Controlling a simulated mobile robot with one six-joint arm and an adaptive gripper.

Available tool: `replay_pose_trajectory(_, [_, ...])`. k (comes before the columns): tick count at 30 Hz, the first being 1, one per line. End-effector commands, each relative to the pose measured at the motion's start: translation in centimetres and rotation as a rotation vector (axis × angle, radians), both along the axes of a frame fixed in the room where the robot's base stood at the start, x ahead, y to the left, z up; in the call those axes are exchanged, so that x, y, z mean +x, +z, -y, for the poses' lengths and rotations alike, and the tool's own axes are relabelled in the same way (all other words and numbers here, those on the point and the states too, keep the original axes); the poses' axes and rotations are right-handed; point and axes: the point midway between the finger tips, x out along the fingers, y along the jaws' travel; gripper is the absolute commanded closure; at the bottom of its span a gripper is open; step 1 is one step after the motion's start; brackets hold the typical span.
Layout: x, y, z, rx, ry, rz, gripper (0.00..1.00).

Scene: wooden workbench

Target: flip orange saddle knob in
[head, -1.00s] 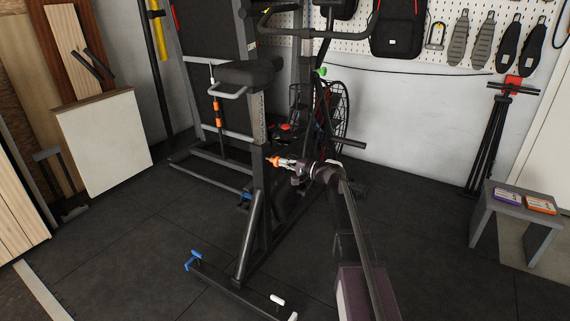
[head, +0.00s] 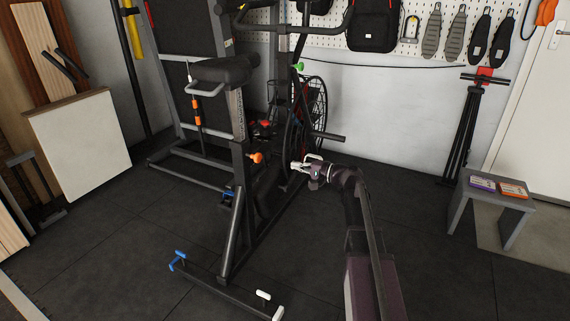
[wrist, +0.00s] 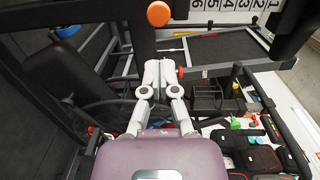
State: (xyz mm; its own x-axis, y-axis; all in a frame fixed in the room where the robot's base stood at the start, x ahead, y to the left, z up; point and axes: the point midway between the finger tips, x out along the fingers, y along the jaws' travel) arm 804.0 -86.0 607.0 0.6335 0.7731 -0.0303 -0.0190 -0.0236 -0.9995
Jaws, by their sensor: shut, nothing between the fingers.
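The orange saddle knob (head: 257,158) sticks out to the right from the dark upright post of the exercise machine, below the black saddle (head: 225,70). In the wrist view a round orange knob (wrist: 158,13) shows end-on at the top, past my fingertips. My gripper (head: 294,166) is to the right of the knob, with a clear gap between them. In the wrist view its light grey fingers (wrist: 158,66) are closed together and hold nothing. The wrist view also shows the dark post behind the knob. Whether the knob is in or out is hard to tell.
A white-handled and blue-handled floor bar (head: 220,292) lies in front of the machine. A fan wheel (head: 311,105) stands behind my gripper. A grey stool (head: 483,196) with two small boxes is at the right. The dark mat floor is free around my arm.

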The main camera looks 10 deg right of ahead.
Motion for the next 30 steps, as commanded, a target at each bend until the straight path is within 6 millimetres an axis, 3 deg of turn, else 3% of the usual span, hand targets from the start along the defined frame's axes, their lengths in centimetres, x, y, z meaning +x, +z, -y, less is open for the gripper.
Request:
replay_pose_trajectory(6, [-0.9, 0.1, 1.1, 0.000, 0.000, 0.000, 1.00])
replay_pose_trajectory(22, [-1.0, 0.0, 1.1, 0.000, 0.002, 0.000, 1.00])
replay_pose_trajectory(30, [-2.3, -0.6, -1.0, -0.079, 0.041, -0.030, 1.00])
